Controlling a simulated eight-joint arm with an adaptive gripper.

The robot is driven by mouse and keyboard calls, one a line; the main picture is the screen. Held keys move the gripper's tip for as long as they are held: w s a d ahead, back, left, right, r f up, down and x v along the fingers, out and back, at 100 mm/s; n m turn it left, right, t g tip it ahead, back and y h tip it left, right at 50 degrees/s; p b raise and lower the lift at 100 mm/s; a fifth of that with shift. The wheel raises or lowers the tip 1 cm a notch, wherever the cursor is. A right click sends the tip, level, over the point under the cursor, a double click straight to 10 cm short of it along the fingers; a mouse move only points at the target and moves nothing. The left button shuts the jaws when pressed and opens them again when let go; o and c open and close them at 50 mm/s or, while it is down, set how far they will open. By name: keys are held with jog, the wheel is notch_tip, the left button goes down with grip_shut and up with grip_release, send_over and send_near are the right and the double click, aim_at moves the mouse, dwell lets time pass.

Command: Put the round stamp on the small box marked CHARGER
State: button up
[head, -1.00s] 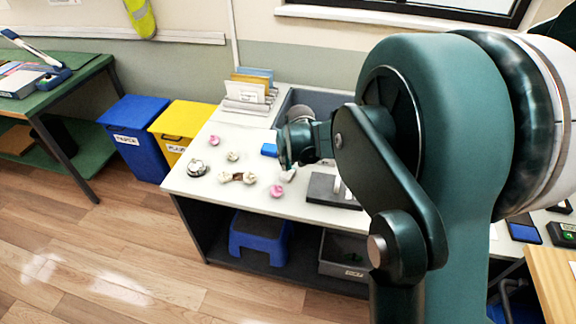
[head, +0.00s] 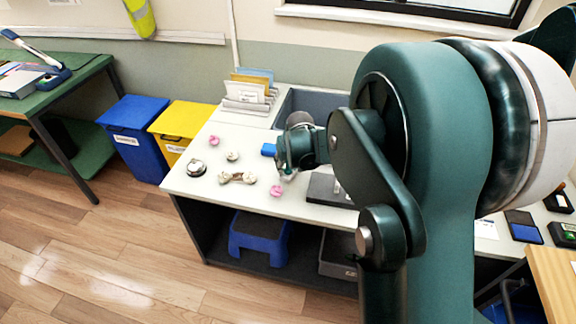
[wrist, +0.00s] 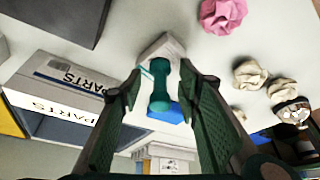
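A teal waisted piece (wrist: 160,85), which looks like the round stamp, shows between my fingers in the wrist view. A pale block-like thing (wrist: 163,45) lies under or around it, and I cannot tell whether they are joined. My gripper (wrist: 160,80) has its fingers apart on either side of the teal piece, with visible gaps. In the head view my gripper (head: 288,170) is low over the white table, hiding the stamp. A blue pad (head: 268,150) lies just left of the gripper. No CHARGER marking is readable in either view.
Crumpled pink paper (head: 276,190), pale crumpled balls (head: 232,156) and a bell (head: 196,167) lie on the table (head: 200,185). A box marked PARTS (wrist: 70,85) is left in the wrist view. A file rack (head: 245,100) stands at the back.

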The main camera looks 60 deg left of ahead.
jog(key=shift+r, duration=0.1)
jog(key=p+v, duration=0.2)
jog(key=v, duration=1)
dwell(0.9)
